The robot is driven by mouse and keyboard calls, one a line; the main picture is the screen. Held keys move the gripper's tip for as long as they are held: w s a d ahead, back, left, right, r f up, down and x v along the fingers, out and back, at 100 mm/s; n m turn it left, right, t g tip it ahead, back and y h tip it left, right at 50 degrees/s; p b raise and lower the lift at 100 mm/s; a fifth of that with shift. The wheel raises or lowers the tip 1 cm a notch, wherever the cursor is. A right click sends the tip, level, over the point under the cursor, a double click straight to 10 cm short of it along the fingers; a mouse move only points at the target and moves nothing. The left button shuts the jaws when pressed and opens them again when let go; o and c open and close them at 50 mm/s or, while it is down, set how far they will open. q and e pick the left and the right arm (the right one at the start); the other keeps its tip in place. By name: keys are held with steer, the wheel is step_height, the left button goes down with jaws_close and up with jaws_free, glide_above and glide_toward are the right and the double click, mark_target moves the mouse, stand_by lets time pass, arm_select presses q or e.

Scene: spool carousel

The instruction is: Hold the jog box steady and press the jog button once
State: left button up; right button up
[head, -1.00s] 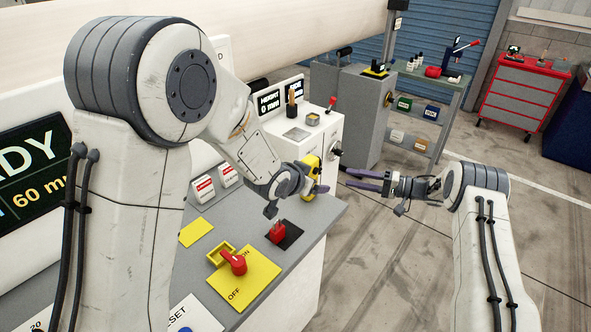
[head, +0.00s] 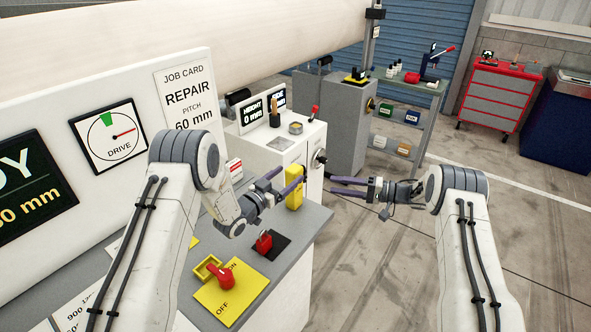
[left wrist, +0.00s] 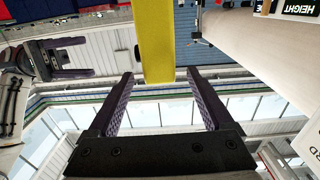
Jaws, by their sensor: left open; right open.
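The yellow jog box (head: 295,194) stands upright above the right end of the grey console. My left gripper (head: 284,179) is open at the box, its purple fingers reaching toward the box's upper part. In the left wrist view the yellow box (left wrist: 156,45) comes down from the top edge, and its lower end lies between the two open fingertips (left wrist: 160,78), with gaps on both sides. My right gripper (head: 334,185) is open and empty, right of the box, fingers pointing at it. It also shows in the left wrist view (left wrist: 68,58). I cannot make out the jog button.
On the console are a red switch (head: 220,273) on a yellow ON/OFF plate (head: 227,304) and a red knob (head: 264,240) on a black plate. A white cabinet (head: 285,150) stands behind the box. Open floor (head: 385,250) lies to the right.

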mark_target(299, 166)
arm_select(q)
steer(key=x, duration=0.7)
jaws_close()
arm_select(e)
jaws_close()
stand_by(1.5)
